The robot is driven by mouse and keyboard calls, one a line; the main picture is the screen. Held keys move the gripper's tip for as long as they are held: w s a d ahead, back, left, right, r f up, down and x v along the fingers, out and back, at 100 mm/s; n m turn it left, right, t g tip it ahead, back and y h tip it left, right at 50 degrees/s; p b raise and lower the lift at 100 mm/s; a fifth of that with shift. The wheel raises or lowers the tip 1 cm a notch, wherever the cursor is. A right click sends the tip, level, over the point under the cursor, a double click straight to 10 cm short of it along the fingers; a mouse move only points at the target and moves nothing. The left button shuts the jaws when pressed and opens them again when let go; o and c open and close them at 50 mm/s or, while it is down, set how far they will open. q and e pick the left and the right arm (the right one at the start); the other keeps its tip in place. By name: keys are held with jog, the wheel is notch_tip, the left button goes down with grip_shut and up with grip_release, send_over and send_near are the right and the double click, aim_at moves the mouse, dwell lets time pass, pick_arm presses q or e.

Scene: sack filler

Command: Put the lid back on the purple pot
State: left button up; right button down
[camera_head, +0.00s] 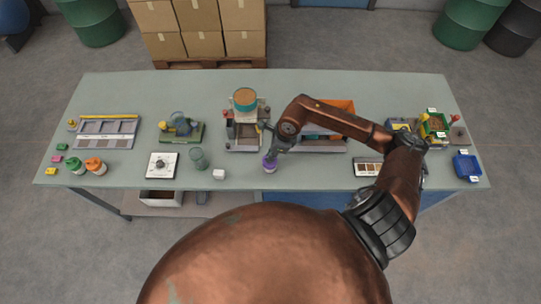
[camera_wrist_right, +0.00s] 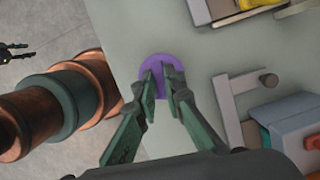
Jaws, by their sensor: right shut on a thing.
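The purple lid (camera_wrist_right: 150,66) shows in the right wrist view as a round disc under my right fingertips. My right gripper (camera_wrist_right: 164,92) is shut on it. In the head view the right gripper (camera_head: 272,153) points down near the table's front edge, with the purple lid (camera_head: 268,161) under it. A pale body, seemingly the purple pot (camera_head: 270,171), shows just below the lid. I cannot tell whether the lid sits on the pot or is held just above it.
A white cube (camera_head: 218,174) and a green glass (camera_head: 199,158) stand left of the purple pot. Behind are the sack filler (camera_head: 245,118) and an orange bin (camera_head: 342,106). Pots with green (camera_head: 76,163) and orange (camera_head: 95,163) lids stand far left.

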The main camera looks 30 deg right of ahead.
jog(key=shift+f+b, duration=0.15)
jog(key=shift+b, duration=0.5)
dwell(0.8)
jog(key=c, duration=1.9)
grip_release()
jog(key=shift+c, duration=0.2)
jog(key=shift+o, duration=0.3)
jog(key=o, duration=0.4)
jog(key=shift+r+p, duration=1.55)
jog(key=shift+r, duration=1.95)
